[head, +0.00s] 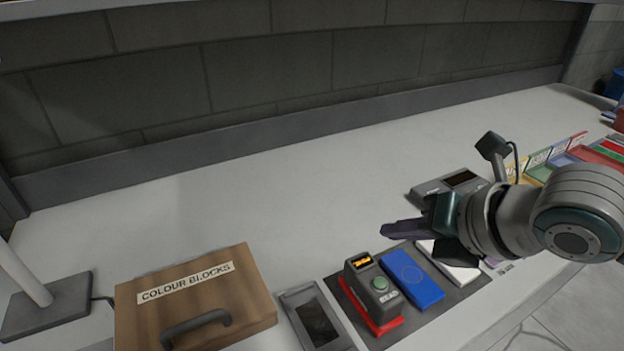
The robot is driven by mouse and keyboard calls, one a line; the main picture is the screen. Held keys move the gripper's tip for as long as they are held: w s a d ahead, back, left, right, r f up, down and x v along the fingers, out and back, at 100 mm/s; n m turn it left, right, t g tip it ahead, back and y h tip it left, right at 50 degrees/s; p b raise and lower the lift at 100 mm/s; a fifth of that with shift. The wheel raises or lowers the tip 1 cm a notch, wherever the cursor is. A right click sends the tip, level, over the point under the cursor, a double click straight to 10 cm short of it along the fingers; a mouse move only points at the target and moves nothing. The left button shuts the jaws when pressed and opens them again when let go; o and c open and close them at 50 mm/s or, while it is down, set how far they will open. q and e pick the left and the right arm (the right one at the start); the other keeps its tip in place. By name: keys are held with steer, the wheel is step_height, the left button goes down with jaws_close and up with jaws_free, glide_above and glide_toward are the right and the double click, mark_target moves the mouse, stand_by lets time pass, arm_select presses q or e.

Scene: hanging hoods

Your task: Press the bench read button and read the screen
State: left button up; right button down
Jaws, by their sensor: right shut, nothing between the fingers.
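A small dark grey reader (372,290) with a red base stands on a dark mat (438,309) at the front of the bench. My left gripper is not in view.
A blue pad (411,278) and a white pad (449,262) lie right of the reader. A grey dark-windowed tray (317,318) and a wooden box labelled COLOUR BLOCKS (197,300) are left. A grey device (447,188) stands behind my gripper. The bench's back middle is clear.

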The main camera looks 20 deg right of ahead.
steer(key=shift+f, duration=0.15)
steer(key=b, duration=0.7)
glide_above(380, 284)
steer(key=s, duration=0.1)
step_height(380, 284, down, 7)
steer(key=shift+d+r, duration=0.1)
steer(key=shift+f+b, duration=0.7)
steer(key=shift+f, duration=0.2)
stand_by(0.4)
steer(key=shift+f, duration=0.1)
steer(key=shift+f, duration=0.3)
stand_by(0.3)
